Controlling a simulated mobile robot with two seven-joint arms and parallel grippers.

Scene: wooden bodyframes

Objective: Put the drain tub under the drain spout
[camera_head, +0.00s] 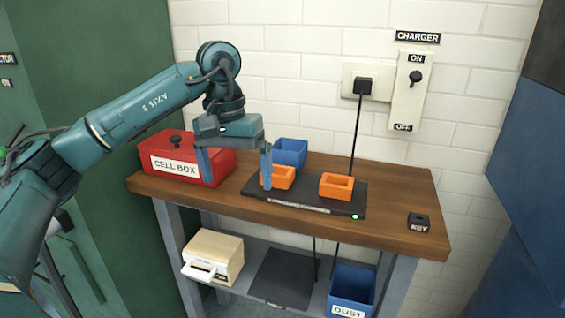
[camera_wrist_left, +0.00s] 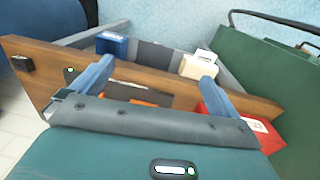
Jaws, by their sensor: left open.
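My left gripper (camera_head: 236,178) is open above the left part of the wooden bench, between the red cell box and the orange trays. Its two blue-grey fingers are spread with nothing seen between them. In the left wrist view the open gripper (camera_wrist_left: 157,58) points towards the bench and the shelf below. I can identify neither a drain tub nor a drain spout in these views. A blue bin marked DUST (camera_head: 352,290) stands on the lower shelf, and it also shows in the left wrist view (camera_wrist_left: 112,45). My right gripper is not in view.
The bench (camera_head: 400,200) holds a red cell box (camera_head: 190,160), a dark charger pad (camera_head: 318,203) with two orange trays (camera_head: 337,186), a blue container (camera_head: 290,152) and a black block (camera_head: 418,221). A cream box (camera_head: 213,257) sits below. A charger switch (camera_head: 410,90) is on the wall.

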